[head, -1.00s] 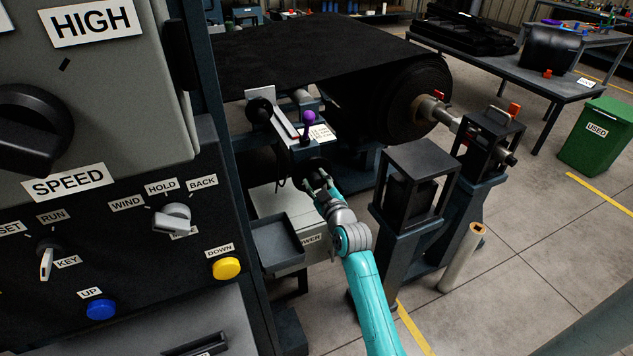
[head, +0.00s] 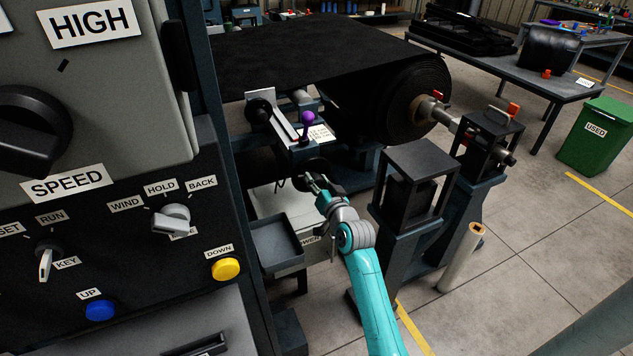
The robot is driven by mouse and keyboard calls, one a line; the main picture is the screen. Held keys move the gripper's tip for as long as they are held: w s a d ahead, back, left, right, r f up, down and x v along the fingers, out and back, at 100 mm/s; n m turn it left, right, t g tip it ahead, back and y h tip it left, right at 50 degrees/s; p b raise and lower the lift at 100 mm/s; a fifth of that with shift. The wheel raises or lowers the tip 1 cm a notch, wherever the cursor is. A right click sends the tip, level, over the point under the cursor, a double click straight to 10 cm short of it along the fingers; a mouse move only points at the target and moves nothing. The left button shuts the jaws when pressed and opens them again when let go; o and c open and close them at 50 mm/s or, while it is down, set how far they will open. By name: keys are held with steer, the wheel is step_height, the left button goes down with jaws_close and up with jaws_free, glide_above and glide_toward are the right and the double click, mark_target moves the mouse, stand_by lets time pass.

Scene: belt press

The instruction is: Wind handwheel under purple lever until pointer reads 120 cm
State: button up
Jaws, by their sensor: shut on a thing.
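The purple lever (head: 307,118) stands at the front of the belt machine, beside a small label plate (head: 320,134). The dark handwheel (head: 309,171) is below the lever, partly hidden by my gripper. My gripper (head: 311,184) is shut on the handwheel at its lower front rim; the exact contact is small and dark. The pointer and its scale cannot be made out at this size.
A grey tray (head: 277,241) is just below left of my gripper. Dark stands (head: 417,180) rise to the right, with the large black belt roll (head: 405,100) behind. The control panel (head: 130,205) fills the left. A green bin (head: 597,138) stands far right.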

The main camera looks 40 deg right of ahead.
steer(key=m, duration=0.5)
steer(key=shift+f, duration=0.1)
steer(key=shift+m, duration=0.3)
stand_by(0.4)
steer(key=o, duration=1.1)
steer(key=shift+o, duration=0.2)
steer(key=shift+s, duration=0.1)
steer(key=v, duration=1.1)
steer(key=shift+s, duration=0.45)
